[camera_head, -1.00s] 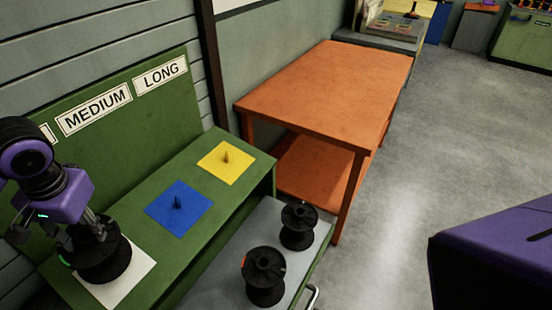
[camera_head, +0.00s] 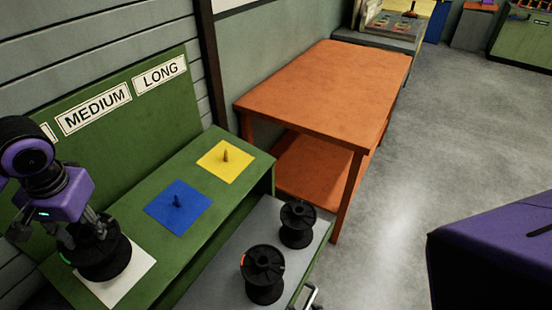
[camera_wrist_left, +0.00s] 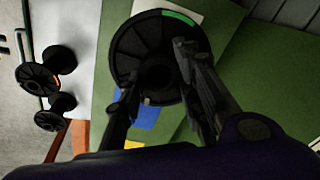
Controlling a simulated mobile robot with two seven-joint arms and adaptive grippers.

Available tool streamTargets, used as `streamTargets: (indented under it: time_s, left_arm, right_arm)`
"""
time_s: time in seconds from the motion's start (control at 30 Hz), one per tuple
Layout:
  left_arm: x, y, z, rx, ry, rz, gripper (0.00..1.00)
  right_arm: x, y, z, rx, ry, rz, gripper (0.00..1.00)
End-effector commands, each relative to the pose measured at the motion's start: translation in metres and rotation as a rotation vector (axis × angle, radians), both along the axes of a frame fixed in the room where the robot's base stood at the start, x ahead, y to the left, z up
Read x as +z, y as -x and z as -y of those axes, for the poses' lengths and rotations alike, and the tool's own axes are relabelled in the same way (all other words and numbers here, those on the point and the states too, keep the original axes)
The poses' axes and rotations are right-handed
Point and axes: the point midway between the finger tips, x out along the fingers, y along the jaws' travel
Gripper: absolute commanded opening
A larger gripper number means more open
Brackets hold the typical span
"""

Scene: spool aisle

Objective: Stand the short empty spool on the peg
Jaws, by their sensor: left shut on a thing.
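A black spool with a green mark on its rim (camera_head: 104,264) is upright at the white square (camera_head: 130,277) on the green bench. My left gripper (camera_head: 88,228) is shut on this spool from above. In the left wrist view the spool's round flange (camera_wrist_left: 140,42) lies between and beyond the fingers of the left gripper (camera_wrist_left: 158,80). Any peg on the white square is hidden by the spool, and I cannot tell whether the spool rests on the square or is just above it. My right gripper is not in view.
A blue square (camera_head: 178,208) and a yellow square (camera_head: 226,162), each with a bare peg, lie on the bench. Two black spools (camera_head: 263,272) (camera_head: 298,224) stand on a grey surface in front.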

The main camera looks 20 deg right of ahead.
Motion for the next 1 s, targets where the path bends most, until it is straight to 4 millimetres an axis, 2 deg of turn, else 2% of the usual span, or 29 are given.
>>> streamTargets:
  time_s: [0.43, 1.0]
  left_arm:
    - [-0.001, 0.000, 0.000, 0.000, -0.001, 0.001, 0.00]
    - [-0.015, -0.002, -0.002, 0.001, 0.000, 0.000, 0.00]
  right_arm:
    - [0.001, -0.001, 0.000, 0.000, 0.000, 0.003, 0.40]
    - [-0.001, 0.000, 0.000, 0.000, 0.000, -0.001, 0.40]
